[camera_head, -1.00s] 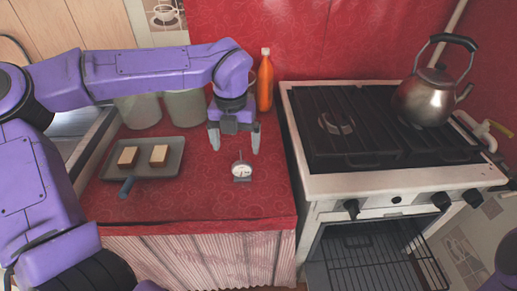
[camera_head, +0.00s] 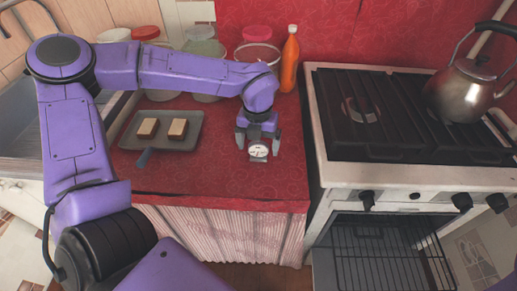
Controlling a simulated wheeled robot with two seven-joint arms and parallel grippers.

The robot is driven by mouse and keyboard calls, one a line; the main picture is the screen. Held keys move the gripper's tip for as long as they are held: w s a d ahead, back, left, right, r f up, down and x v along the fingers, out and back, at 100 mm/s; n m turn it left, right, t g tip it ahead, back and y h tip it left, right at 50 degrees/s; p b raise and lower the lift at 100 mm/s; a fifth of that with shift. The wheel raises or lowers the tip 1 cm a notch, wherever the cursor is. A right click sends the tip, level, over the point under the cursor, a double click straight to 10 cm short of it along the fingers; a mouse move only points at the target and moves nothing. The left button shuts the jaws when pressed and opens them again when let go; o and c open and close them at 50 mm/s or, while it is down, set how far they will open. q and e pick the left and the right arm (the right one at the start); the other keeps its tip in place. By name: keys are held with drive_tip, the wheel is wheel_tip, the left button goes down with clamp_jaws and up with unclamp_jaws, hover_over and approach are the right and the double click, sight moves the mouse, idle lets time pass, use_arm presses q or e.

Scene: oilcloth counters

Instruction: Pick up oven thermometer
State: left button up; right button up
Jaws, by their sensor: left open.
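The oven thermometer (camera_head: 258,152), a small round white dial on a silver base, stands on the red oilcloth counter (camera_head: 215,185) near its right side. My left gripper (camera_head: 258,146) is right over it, fingers pointing down. The fingers are open, one on each side of the dial in the picture. Whether they touch it I cannot tell. My right gripper is not in view.
A grey tray (camera_head: 188,139) with two bread slices lies left of the gripper. An orange bottle (camera_head: 289,62) and several jars stand behind. The stove (camera_head: 335,172) with a kettle (camera_head: 462,92) is on the right, its oven door open.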

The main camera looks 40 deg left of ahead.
use_arm(q)
drive_tip(key=c, duration=1.1)
drive_tip(key=shift+r, duration=0.1)
